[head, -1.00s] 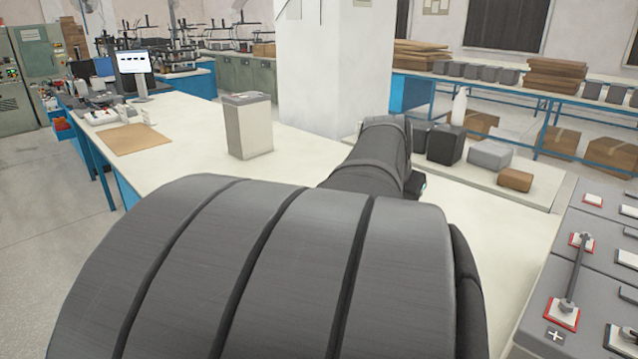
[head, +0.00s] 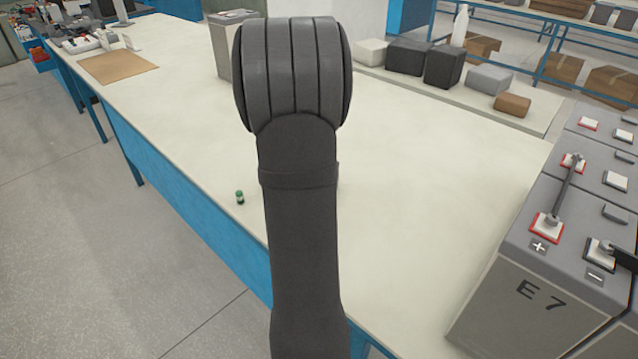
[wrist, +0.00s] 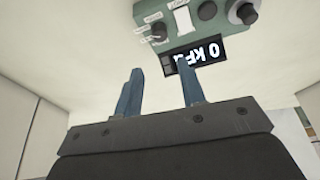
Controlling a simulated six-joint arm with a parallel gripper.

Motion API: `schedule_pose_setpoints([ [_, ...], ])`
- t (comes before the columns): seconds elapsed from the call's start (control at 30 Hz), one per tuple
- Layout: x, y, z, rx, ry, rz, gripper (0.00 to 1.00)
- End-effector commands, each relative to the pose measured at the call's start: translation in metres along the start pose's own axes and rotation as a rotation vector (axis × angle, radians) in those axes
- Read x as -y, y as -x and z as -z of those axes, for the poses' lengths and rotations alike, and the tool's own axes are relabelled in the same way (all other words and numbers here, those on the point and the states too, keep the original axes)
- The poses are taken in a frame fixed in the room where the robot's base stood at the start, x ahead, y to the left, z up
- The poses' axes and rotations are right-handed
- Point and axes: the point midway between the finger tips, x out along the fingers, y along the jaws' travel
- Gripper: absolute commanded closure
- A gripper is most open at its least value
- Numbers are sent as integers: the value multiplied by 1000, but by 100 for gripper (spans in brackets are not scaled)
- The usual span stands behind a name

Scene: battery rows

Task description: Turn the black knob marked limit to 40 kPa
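In the wrist view a grey-green panel (wrist: 222,30) shows upside down at the top. It carries a black knob (wrist: 159,30), a larger black knob (wrist: 244,13) at the right, a white switch (wrist: 183,20) and a small dark round part (wrist: 207,10). The labels are too small to read, so I cannot tell which knob is marked limit. A dark display (wrist: 235,50) reads upside down as "0 kPa", partly covered by a finger. My gripper (wrist: 161,68) is open and empty, its two blue-grey fingers apart below the panel. It is hidden in the head view.
A pale bench (head: 420,170) has free room in its middle. A small green object (head: 240,197) lies near its left edge. A beige box (head: 226,50) stands behind my arm. Large grey batteries (head: 540,290) with terminals and a link bar stand at the right.

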Motion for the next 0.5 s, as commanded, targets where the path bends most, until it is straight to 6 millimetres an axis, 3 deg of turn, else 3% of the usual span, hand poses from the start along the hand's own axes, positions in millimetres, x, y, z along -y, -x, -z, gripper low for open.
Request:
schedule_pose_setpoints([
  [0.2,-1,-49,0,3,-1,-1,63],
  [0.5,-1,-104,0,2,0,-1,63],
])
